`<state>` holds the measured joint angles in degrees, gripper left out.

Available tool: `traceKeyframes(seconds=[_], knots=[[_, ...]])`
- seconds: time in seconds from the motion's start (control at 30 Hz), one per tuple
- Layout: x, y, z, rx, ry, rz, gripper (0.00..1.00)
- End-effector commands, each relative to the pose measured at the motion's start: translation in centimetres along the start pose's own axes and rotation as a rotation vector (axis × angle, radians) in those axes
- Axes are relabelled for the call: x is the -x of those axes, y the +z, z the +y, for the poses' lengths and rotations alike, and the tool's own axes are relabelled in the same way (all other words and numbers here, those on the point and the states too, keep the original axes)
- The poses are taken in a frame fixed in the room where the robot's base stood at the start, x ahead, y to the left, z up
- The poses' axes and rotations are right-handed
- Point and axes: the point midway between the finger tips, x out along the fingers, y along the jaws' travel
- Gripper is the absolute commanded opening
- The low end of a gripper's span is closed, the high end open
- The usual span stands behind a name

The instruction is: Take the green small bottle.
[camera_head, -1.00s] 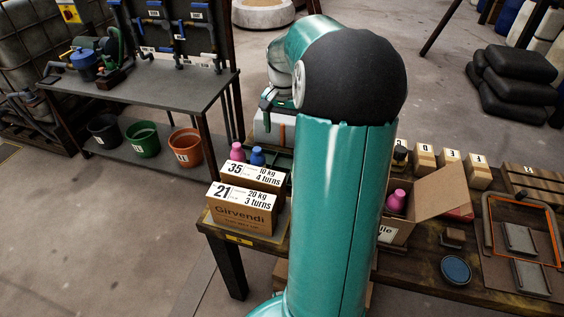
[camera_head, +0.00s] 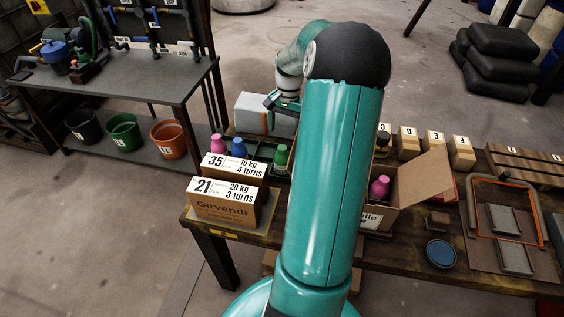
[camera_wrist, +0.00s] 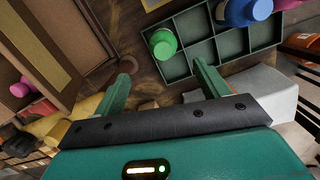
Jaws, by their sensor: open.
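The green small bottle (camera_wrist: 162,43) stands in a compartment of a dark green divided tray (camera_wrist: 178,69), seen from above in the wrist view. In the head view the green bottle (camera_head: 281,158) shows just left of my arm, beside a blue bottle (camera_head: 239,147) and a pink bottle (camera_head: 217,144) in the same tray. My gripper (camera_wrist: 160,76) is open and empty in the wrist view. Its two fingers point toward the tray, with the bottle beyond and between their tips, apart from both.
Two labelled cartons (camera_head: 224,203) stand in front of the tray. An open cardboard box (camera_head: 414,187) holds a pink bottle (camera_head: 379,188) to the right of my arm. A grey-white box (camera_head: 254,115) stands behind the tray. Several lettered wooden blocks (camera_head: 408,143) line the table's back.

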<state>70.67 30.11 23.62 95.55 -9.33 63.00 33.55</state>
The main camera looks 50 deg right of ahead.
Motion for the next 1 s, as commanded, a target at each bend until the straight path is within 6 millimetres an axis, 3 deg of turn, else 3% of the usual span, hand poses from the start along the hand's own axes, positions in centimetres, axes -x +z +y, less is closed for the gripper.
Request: traceKeyframes(seconds=[0.13,0.37,0.67,0.97,1.0], knots=[[-2.9,0.0,-0.1,0.002,0.0,-0.003,0.74],[-4.8,-0.1,-0.3,0.003,0.0,-0.001,0.74],[-8.9,0.1,-0.6,0.003,-0.001,-0.002,0.74],[-9.5,0.1,-0.6,0.004,-0.001,0.001,0.74],[-9.5,0.1,-0.6,0.004,-0.001,0.001,0.68]])
